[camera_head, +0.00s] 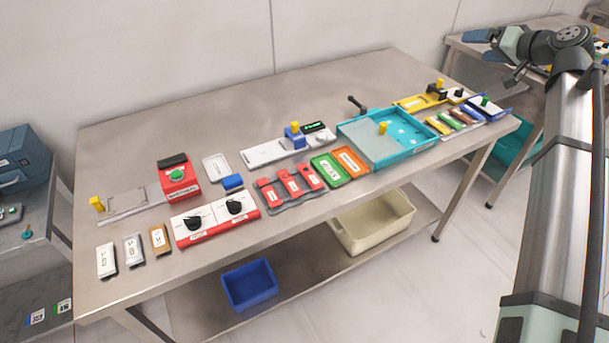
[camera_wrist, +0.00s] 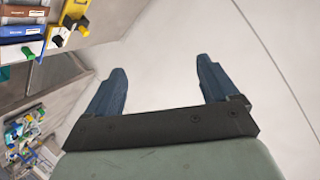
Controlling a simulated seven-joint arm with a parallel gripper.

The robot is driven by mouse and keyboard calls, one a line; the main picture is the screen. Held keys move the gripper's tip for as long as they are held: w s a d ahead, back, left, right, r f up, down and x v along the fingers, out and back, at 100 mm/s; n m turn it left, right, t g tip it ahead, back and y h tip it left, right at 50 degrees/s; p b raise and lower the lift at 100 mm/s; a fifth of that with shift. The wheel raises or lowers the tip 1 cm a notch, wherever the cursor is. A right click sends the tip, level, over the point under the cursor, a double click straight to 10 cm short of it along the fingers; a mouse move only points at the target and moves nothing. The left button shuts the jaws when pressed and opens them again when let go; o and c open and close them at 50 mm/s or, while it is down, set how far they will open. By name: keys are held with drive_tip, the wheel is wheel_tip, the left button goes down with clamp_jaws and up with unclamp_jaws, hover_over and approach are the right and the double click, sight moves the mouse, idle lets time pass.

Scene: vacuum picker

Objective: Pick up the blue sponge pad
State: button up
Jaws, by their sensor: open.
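A small blue pad (camera_head: 232,182), which looks like the sponge pad, lies on the steel table (camera_head: 150,140) at the front edge of a small white tray (camera_head: 216,166). It sits just right of the red box with a green button. My gripper (camera_head: 478,46) is high at the far right, well away from the pad. In the wrist view my gripper (camera_wrist: 160,70) shows two blue fingers spread apart with nothing between them. The pad cannot be made out in the wrist view.
The red box (camera_head: 177,178) stands left of the pad, and a red-and-white panel with two black knobs (camera_head: 215,215) lies in front. Red blocks (camera_head: 290,184) and a teal tray (camera_head: 405,140) stand to the right. The table's back left is clear.

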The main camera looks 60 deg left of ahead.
drive_tip(key=s+a+n+g+h, duration=0.1)
drive_tip(key=s+a+n+g, duration=0.1)
drive_tip(key=s+a, duration=0.85)
drive_tip(key=n+h, duration=0.6)
drive_tip(key=h, duration=0.7)
hover_over(232, 179)
wheel_tip(232, 179, down, 19)
drive_tip(key=shift+t, duration=0.4)
drive_tip(key=f, duration=0.7)
drive_tip(key=shift+w+d+f, duration=0.1)
drive_tip(key=shift+w+f, duration=0.1)
drive_tip(key=shift+f, duration=0.1)
drive_tip(key=shift+s+a+f, duration=0.1)
drive_tip(key=shift+f, duration=1.35)
drive_tip(key=shift+s+a+f, duration=0.1)
drive_tip(key=shift+f, duration=1.3)
drive_tip(key=shift+c, duration=0.5)
